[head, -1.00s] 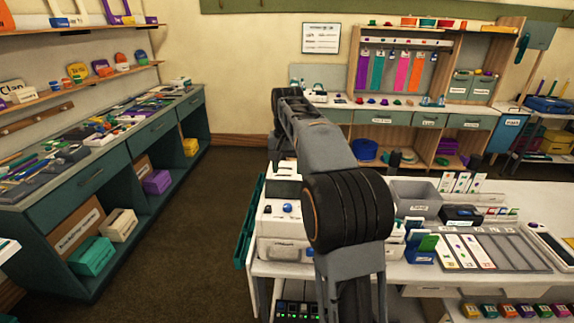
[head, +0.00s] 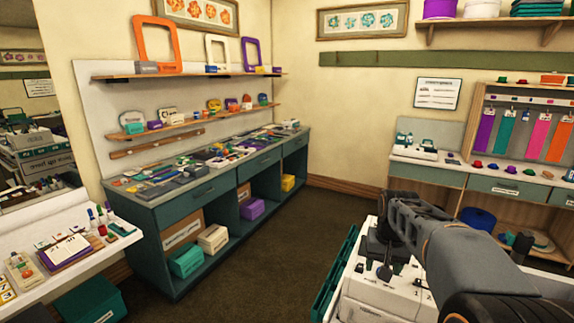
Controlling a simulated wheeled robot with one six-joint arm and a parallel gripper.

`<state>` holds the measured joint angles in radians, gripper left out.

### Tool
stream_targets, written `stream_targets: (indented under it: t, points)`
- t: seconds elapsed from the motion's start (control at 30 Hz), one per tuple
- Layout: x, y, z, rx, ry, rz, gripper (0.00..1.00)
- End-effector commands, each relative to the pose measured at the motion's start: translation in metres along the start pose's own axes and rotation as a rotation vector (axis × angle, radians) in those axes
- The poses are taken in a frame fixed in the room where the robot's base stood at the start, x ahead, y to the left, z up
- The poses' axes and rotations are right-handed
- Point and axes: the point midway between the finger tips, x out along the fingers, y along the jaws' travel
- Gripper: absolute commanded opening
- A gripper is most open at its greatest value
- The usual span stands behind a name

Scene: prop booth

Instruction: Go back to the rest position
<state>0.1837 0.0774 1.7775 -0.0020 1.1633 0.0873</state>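Part of my arm shows in the head view, reaching in from the lower right corner above the white table (head: 345,282). My gripper cannot be made out in this view, so its fingers and anything in them are hidden. A white device with dark knobs stands on the table beside my arm.
A long dark green counter (head: 160,240) with small props runs along the left wall. A white ledge (head: 75,245) with markers and cards is at the near left. A green crate (head: 341,275) hangs at the white table's left side. The brown floor (head: 265,265) between is clear.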

Motion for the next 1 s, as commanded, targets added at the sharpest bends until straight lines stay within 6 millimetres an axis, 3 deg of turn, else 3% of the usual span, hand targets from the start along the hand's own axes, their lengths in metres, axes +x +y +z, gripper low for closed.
stream_targets:
  t: [0.03, 0.2, 0.4, 0.53, 0.63, 1.0]
  points:
    - [0.002, -0.005, 0.026, -0.041, 0.024, -0.004, 0.57]
    - [0.013, -0.016, 0.103, -0.159, 0.107, -0.018, 0.57]
    - [0.022, -0.021, 0.164, -0.230, 0.170, -0.034, 0.57]
    - [0.017, -0.023, 0.180, -0.251, 0.204, -0.043, 0.57]
    - [0.009, -0.026, 0.181, -0.261, 0.237, -0.050, 0.57]
    - [0.008, -0.027, 0.181, -0.261, 0.240, -0.051, 0.57]
